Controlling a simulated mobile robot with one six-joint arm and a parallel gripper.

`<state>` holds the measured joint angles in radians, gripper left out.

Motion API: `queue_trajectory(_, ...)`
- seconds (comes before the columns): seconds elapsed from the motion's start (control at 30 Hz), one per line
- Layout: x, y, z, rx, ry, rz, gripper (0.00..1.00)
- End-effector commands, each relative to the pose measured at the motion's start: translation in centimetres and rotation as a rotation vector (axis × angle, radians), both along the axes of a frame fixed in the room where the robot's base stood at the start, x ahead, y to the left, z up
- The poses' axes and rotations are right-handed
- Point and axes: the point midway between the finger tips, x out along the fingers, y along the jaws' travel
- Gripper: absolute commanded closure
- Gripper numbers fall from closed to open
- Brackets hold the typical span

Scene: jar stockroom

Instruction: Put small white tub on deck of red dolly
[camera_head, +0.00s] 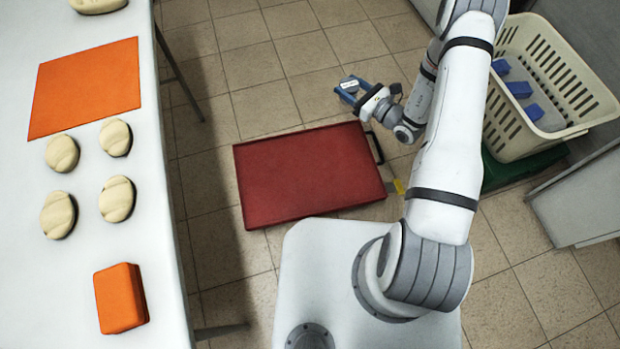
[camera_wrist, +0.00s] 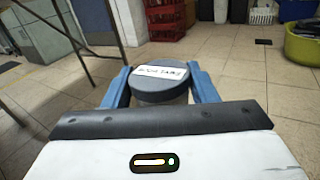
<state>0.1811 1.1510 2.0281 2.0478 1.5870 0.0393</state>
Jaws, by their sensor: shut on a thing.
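The small tub (camera_head: 350,84) is between the blue fingers of my gripper (camera_head: 352,91). In the wrist view, the tub (camera_wrist: 162,82) shows a round grey-blue lid with a white label, whose writing is too small to read. Little of its pale body shows below the lid. My gripper (camera_wrist: 161,76) is shut on the tub, one finger on each side. The red dolly (camera_head: 308,176) lies flat on the tiled floor with a black handle at its right end. My gripper is past the dolly's far right corner, outside its deck in the picture. The deck is bare.
A cream crate (camera_head: 545,85) holding several blue blocks stands at the right on a green base (camera_head: 515,172). A white table (camera_head: 70,295) along the left bears pale round items, an orange mat (camera_head: 85,87) and an orange block (camera_head: 120,298). Tiled floor is clear beyond the dolly.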

Motion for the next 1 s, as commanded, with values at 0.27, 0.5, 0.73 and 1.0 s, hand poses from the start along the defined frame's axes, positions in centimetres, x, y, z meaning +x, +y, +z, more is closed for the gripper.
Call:
queue_trajectory(0.27, -2.7, 1.4, -14.8, 0.001, 0.002, 0.15, 0.81)
queue_trajectory(0.5, -4.7, 2.2, -21.8, 0.0, 0.0, 0.244, 0.81)
queue_trajectory(0.73, -5.4, 2.4, -24.1, 0.0, 0.0, 0.272, 0.81)
queue_trajectory(1.0, -5.4, 2.5, -28.9, 0.0, 0.0, 0.273, 0.81)
